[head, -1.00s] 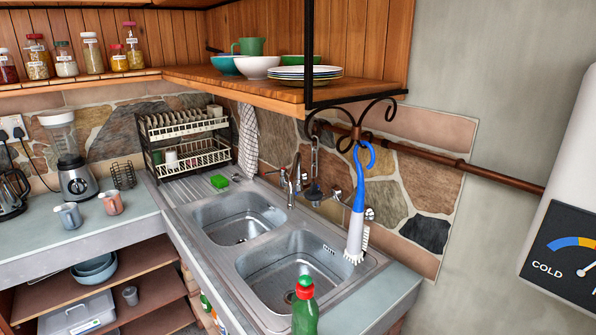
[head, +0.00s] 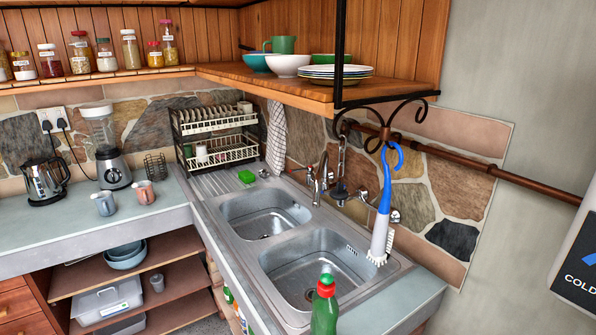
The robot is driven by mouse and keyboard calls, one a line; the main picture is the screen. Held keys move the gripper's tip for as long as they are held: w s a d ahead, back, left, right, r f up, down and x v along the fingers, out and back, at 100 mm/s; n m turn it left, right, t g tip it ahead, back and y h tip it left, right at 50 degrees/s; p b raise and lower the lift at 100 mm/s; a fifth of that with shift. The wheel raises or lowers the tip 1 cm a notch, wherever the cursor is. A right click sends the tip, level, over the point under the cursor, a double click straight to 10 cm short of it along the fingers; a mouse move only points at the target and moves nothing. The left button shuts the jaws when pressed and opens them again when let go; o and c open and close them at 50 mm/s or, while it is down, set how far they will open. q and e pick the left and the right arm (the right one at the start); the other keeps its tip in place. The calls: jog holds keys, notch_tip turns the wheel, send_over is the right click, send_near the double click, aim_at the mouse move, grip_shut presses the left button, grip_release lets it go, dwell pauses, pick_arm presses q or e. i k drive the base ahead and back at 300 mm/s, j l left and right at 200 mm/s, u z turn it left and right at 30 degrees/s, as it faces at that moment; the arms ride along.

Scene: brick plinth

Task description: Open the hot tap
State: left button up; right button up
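A chrome tap (head: 320,180) rises behind the double steel sink (head: 398,268), near the wall. A small handle shows at its upper left, but I cannot make out a hot or cold marking on it. More dark and chrome fittings (head: 340,193) sit on the wall just right of the tap. Another chrome fitting (head: 395,215) shows farther right, partly behind a hanging blue and white brush (head: 382,215). No water is visible running. Neither of my grippers is in view.
A green bottle with a red cap (head: 325,310) stands at the sink's front edge. A dish rack (head: 218,150) stands left of the tap. A wooden shelf (head: 300,92) with dishes overhangs the sink's back. A white unit marked COLD (head: 580,255) is at right.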

aim_at(309, 169)
jog(key=j, duration=0.5)
jog(key=i+j, duration=0.1)
jog(key=j, duration=0.4)
jog(key=i+j, duration=0.1)
jog(key=j, duration=0.25)
jog(key=i+j, duration=0.15)
jog(key=j, duration=0.2)
jog(key=i+j+z, duration=0.1)
jog(key=j, duration=0.25)
jog(key=i+j, duration=0.35)
jog(key=j, duration=0.15)
jog(key=i+j, duration=0.4)
jog(key=j+z, duration=0.05)
